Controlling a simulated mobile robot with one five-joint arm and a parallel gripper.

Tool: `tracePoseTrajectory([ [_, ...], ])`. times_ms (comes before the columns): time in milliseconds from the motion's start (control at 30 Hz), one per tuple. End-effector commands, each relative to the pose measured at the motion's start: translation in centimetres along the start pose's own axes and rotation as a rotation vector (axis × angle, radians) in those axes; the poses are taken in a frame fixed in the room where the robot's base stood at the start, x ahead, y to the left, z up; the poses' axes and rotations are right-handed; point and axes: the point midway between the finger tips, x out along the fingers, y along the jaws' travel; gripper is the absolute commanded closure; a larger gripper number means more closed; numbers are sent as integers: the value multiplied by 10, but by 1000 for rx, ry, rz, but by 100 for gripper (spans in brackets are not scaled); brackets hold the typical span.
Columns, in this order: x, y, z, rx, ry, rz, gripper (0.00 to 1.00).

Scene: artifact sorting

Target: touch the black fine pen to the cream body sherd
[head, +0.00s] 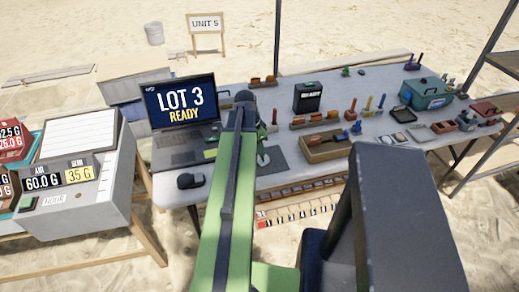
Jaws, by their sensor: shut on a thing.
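My green arm reaches forward over the table, and my gripper (262,140) shows only in part past the arm's far end, above a dark mat (272,163). It is shut on a slim thing, which I take for the black fine pen; the arm and the small scale keep its outline from showing clearly. A small pale piece (264,159) lies on the dark mat just below the gripper. It may be the cream body sherd, but it is too small to be sure. I cannot tell whether pen and pale piece touch.
A laptop (180,108) reading "LOT 3 READY" stands left of my arm. A wooden tray (325,150), a black box (307,97) and a teal toolbox (427,94) stand to the right among several small tools.

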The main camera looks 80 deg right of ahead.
Motion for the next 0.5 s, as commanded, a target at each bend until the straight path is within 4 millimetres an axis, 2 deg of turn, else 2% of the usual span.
tracePoseTrajectory([
  [300,0,0,0,0,-1,1,100],
  [500,-12,1,-2,1,-1,1,100],
])
